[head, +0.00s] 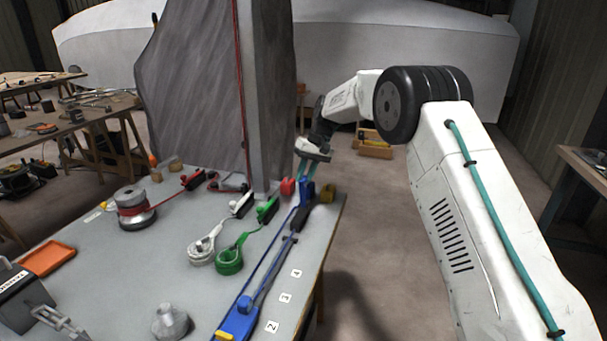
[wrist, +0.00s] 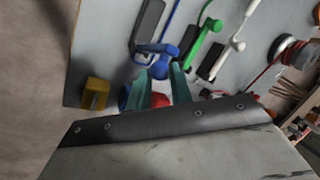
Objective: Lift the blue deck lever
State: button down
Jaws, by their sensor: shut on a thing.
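The blue deck lever (head: 306,192) stands near the right edge of the grey deck table, at the far end of a blue line. In the wrist view the blue lever (wrist: 160,50) shows at the tips of my teal fingers. My gripper (head: 304,179) reaches down from above and is shut on the lever's end. The fingers (wrist: 160,72) lie on either side of it, and part of the grip is hidden.
Green (head: 267,210), white (head: 242,205) and red (head: 194,180) levers stand to the left. A red knob (head: 288,187) and a yellow block (head: 327,194) are close beside the blue lever. A grey mast (head: 260,90) rises just behind. The floor to the right is open.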

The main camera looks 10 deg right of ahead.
jog(key=shift+w+d+f, duration=0.2)
jog(key=shift+d+f, duration=0.15)
jog(key=shift+d, duration=0.25)
jog(key=c, duration=1.6)
grip_release()
jog(key=o, duration=0.3)
jog(key=shift+w+d+f, duration=0.1)
jog(key=shift+w+d, duration=0.1)
jog(key=shift+d, duration=0.05)
jog(key=shift+o, duration=0.2)
jog(key=shift+a, duration=0.2)
jog(key=shift+a+r, duration=0.2)
jog(key=shift+r, duration=0.05)
jog(key=v, duration=0.7)
jog(key=shift+r, duration=0.3)
jog(key=shift+d, duration=0.1)
